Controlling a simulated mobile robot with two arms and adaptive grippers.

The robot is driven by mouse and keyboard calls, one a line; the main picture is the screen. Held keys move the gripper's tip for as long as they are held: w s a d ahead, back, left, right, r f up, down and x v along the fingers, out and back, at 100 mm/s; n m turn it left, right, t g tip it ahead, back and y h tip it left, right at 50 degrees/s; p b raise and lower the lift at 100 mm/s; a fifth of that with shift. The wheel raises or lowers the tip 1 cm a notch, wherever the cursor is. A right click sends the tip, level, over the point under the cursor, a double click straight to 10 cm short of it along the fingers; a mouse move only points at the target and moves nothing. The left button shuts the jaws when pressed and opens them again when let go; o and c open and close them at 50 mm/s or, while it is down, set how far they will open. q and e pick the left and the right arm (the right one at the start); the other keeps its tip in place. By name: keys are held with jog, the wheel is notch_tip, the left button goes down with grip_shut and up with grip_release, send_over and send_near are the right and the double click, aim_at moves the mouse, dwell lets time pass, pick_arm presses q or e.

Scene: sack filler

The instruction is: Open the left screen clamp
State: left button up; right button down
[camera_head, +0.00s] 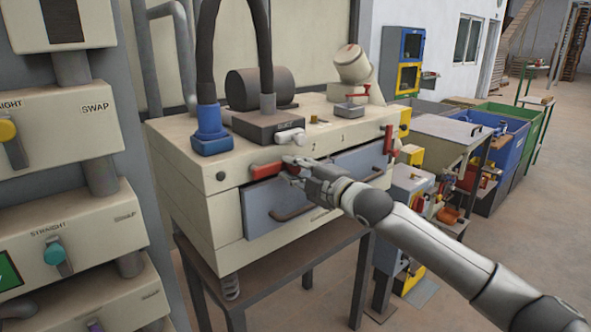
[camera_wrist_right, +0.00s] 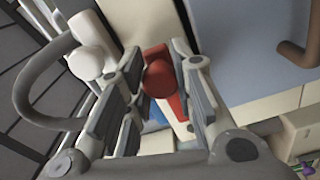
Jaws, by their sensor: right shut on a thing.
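The left screen clamp (camera_head: 267,170) is a red lever on the upper front edge of the cream machine. In the head view it lies roughly level across the top of the left grey-blue screen drawer (camera_head: 262,205). My right gripper (camera_head: 291,168) reaches in from the right and is shut on the lever's right part. In the right wrist view the red clamp (camera_wrist_right: 160,80) sits between the two padded fingers of the gripper (camera_wrist_right: 157,95). The right screen clamp (camera_head: 388,139) is a red lever standing upright. My left gripper is in neither view.
The cream machine (camera_head: 230,235) stands on a dark metal frame. A blue hose fitting (camera_head: 210,131) and a dark motor (camera_head: 260,88) are on top. Brown drawer handles (camera_head: 293,214) stick out below the clamp. Control panels (camera_head: 75,225) stand close on the left.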

jog(key=c, duration=1.2)
grip_release()
jog(key=shift+s, duration=0.1)
jog(key=v, duration=1.2)
